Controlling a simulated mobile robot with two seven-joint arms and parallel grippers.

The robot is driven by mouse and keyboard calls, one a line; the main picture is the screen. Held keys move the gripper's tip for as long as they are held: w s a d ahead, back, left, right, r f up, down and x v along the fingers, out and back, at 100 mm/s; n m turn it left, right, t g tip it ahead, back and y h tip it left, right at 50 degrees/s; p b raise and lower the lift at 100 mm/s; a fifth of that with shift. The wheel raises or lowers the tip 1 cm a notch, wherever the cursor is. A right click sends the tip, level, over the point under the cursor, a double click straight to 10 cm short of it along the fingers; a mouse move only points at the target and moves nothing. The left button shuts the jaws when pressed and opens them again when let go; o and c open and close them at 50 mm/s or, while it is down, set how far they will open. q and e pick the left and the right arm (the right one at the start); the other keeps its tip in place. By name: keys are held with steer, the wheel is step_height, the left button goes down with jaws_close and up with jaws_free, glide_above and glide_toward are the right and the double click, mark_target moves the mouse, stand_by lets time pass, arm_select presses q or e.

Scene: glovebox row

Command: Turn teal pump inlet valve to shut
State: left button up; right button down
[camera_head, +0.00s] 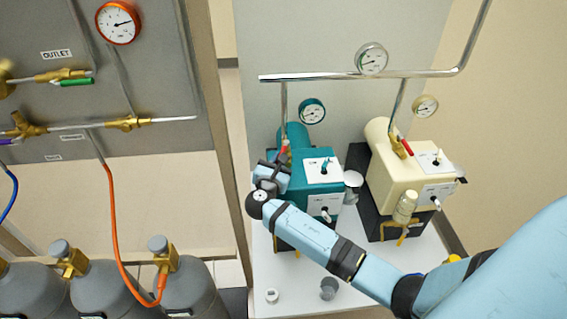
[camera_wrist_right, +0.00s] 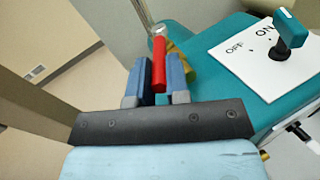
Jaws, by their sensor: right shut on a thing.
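The teal pump (camera_head: 318,180) stands on the white bench top, with a pipe rising from its inlet. The inlet valve has a brass body (camera_wrist_right: 190,72) and a red lever (camera_wrist_right: 158,62); a bit of the red also shows in the head view (camera_head: 284,150). My right gripper (camera_head: 278,166) has reached in from the right to the pump's left side. In the right wrist view its two blue fingers (camera_wrist_right: 158,84) are shut on the red lever, one on each side. My left gripper is not in view.
A cream pump (camera_head: 393,165) with its own red-levered valve (camera_head: 405,147) stands to the right. The teal pump's ON/OFF switch (camera_wrist_right: 290,30) sits close right of my fingers. A gas panel (camera_head: 60,110) and grey cylinders (camera_head: 190,285) are at left.

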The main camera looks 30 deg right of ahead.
steer(key=w+m+g+h, duration=0.1)
steer(key=a+m+g+h, duration=0.1)
steer(key=g, duration=0.1)
steer(key=shift+w+a+m+g, duration=0.15)
steer(key=shift+w+m+g, duration=0.15)
steer(key=shift+w, duration=0.1)
steer(key=shift+w+a+m+g+h+b, duration=0.15)
steer(key=shift+w+m+g+h+b, duration=0.35)
steer(key=shift+m+g, duration=0.6)
steer(key=shift+w+a+m+g+h+b, duration=0.15)
steer(key=shift+w+m+g+h+b, duration=0.35)
steer(key=shift+g, duration=0.9)
steer(key=shift+w, duration=0.1)
steer(key=c, duration=1.1)
jaws_free()
steer(key=s+a+b, duration=0.1)
steer(key=s+a, duration=0.1)
steer(key=a, duration=1.1)
steer(key=shift+a, duration=0.3)
steer(key=shift+s, duration=0.1)
steer(key=shift+c, duration=0.2)
